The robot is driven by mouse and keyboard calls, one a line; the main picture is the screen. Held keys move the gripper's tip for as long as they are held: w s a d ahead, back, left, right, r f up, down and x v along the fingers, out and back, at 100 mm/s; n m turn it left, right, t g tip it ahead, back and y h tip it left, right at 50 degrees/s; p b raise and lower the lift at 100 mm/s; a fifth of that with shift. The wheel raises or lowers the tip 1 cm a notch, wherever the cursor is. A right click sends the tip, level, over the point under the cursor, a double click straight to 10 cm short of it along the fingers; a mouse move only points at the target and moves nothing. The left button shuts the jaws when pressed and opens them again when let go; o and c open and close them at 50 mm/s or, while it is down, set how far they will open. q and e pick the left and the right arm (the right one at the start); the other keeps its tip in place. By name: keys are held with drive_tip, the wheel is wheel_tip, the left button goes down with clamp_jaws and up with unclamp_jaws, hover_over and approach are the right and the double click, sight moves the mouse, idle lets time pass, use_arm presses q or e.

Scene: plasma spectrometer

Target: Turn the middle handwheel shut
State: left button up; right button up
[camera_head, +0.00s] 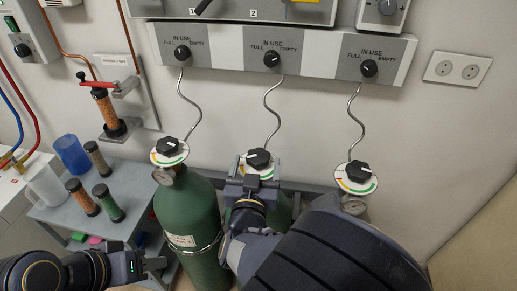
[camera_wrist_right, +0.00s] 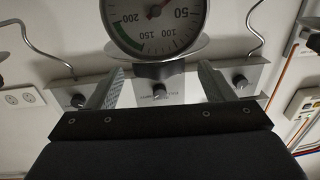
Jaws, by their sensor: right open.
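The middle handwheel (camera_head: 258,158) is a black knob with a white mark, over a white disc with a coloured scale, atop the middle green cylinder (camera_head: 281,212). My right gripper (camera_head: 255,178) is at this valve, just below the knob in the head view, and hides part of the cylinder. In the right wrist view its fingers (camera_wrist_right: 160,78) are spread apart, with a round pressure gauge (camera_wrist_right: 156,22) ahead, between and above them. Whether they touch the handwheel I cannot tell. My left gripper (camera_head: 150,264) is at lower left, away from the cylinders; its jaw state is unclear.
The left handwheel (camera_head: 168,146) and right handwheel (camera_head: 358,172) flank the middle one closely. A wall panel (camera_head: 320,58) with three selector knobs and curly pipes is behind. A grey cart (camera_head: 128,182) with cups and tubes stands left.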

sight(261, 150)
drive_tip(key=w, duration=0.5)
drive_tip(key=shift+w+d, duration=0.3)
drive_tip(key=shift+d, duration=0.1)
drive_tip(key=c, duration=1)
drive_tip(key=shift+r+m+h+p, duration=0.3)
drive_tip(key=shift+m+h+p, duration=0.4)
drive_tip(key=shift+h+p, duration=0.4)
drive_tip(key=shift+d+m+g+h+p, duration=0.15)
drive_tip(key=shift+m+g+h+p, duration=0.35)
drive_tip(key=shift+h, duration=0.4)
drive_tip(key=shift+s+d+f+m+h, duration=0.1)
drive_tip(key=shift+f+m+h, duration=0.1)
drive_tip(key=shift+m+h, duration=0.2)
